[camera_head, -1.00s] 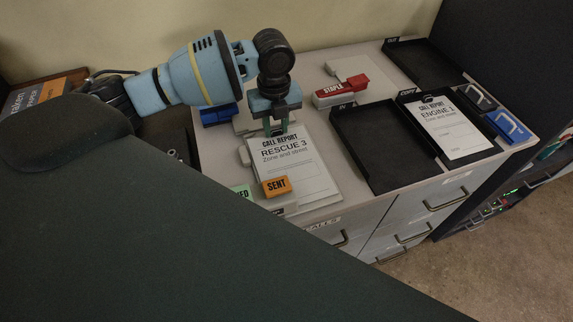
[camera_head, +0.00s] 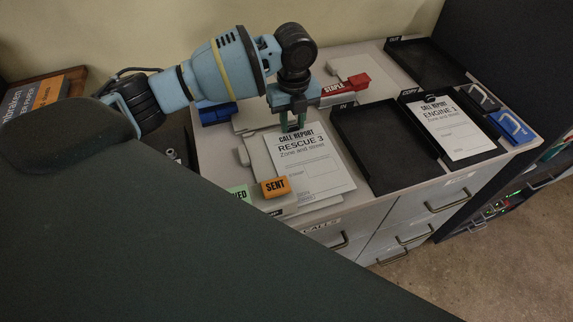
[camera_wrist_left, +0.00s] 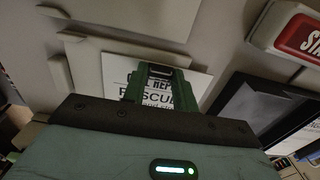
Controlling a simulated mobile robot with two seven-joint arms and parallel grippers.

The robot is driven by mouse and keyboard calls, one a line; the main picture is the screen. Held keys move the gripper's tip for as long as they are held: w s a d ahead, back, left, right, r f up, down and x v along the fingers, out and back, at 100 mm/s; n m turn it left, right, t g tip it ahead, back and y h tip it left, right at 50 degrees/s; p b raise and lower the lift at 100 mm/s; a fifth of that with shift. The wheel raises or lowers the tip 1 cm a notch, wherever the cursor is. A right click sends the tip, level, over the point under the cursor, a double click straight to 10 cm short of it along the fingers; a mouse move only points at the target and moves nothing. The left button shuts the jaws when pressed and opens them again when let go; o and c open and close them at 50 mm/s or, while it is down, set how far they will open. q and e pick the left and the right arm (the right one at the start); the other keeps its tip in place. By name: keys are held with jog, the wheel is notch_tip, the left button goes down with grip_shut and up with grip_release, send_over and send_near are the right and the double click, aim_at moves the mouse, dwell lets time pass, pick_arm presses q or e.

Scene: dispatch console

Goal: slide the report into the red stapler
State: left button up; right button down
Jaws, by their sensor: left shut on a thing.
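The white report sheet (camera_head: 312,166), printed "CALL REPORT RESCUE 3", lies over the front of the cabinet top. My left gripper (camera_head: 294,125) is shut on its top edge, and the sheet also shows between the fingers in the left wrist view (camera_wrist_left: 150,92). The red stapler (camera_head: 345,86), marked "STAPLE", is behind and right of the gripper, partly hidden by it. Part of the stapler shows at the upper right of the left wrist view (camera_wrist_left: 302,34). The report and the stapler are apart. My right gripper is not in view.
An empty black tray (camera_head: 378,150) marked "IN" is right of the report. A second tray holds an "ENGINE 1" report (camera_head: 455,128). An orange "SENT" block (camera_head: 275,187) and a green block (camera_head: 239,193) sit at the front left. A blue stapler-like object (camera_head: 217,113) is behind.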

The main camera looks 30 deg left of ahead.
pick_arm(q)
jog(key=shift+w+d, duration=0.6)
jog(key=shift+w, duration=0.1)
jog(key=shift+w+d, duration=0.3)
jog(key=shift+w, duration=0.05)
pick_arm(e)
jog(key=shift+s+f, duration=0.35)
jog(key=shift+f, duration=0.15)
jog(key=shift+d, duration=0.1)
pick_arm(q)
jog(key=shift+r, duration=0.1)
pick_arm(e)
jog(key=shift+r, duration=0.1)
